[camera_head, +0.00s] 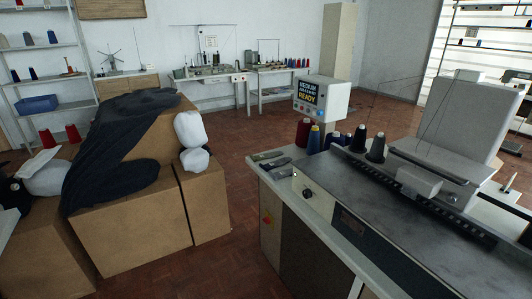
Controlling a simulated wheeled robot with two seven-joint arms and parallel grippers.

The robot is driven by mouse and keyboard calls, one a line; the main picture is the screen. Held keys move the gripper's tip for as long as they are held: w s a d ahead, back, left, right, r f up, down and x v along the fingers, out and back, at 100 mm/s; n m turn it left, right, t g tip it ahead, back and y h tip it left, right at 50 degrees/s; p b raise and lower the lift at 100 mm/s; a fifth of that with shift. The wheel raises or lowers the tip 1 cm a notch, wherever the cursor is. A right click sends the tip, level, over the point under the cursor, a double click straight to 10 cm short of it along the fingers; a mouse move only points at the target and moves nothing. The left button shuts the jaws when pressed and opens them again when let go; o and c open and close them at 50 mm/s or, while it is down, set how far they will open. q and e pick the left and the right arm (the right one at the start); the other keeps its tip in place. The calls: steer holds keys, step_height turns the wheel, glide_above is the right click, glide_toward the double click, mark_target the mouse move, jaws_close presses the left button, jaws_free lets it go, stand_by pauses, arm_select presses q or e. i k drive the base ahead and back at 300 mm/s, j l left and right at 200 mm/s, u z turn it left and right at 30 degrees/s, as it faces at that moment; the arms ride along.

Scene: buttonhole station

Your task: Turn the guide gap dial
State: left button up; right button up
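The buttonhole machine (405,215) stands on a white-topped table at the right. A small round black knob (308,193) sits on the pale front face near its left end; it may be the guide gap dial, but its marks are too small to read. Nothing touches this knob. I see no gripper fingers in the view. White and black rounded shapes (47,179) at the left edge may be part of my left arm, but I cannot tell. No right arm shows.
A control box (321,97) shows "MEDIUM" and "READY". Thread cones (376,148) stand behind the knob. Cardboard boxes (138,220) with dark cloth (110,160) stand at the left. Floor between is clear.

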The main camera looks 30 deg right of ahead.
mark_target(307, 194)
steer(key=i+z, duration=0.4)
steer(key=i, duration=0.15)
steer(key=i+j+z, duration=0.15)
steer(key=i+z, duration=0.25)
steer(key=i+j+z, duration=0.4)
steer(key=i, duration=0.2)
steer(key=i+z, duration=0.35)
steer(key=k+z, duration=0.1)
steer(key=z, duration=1.6)
steer(key=u, duration=0.9)
steer(key=k+j, duration=0.05)
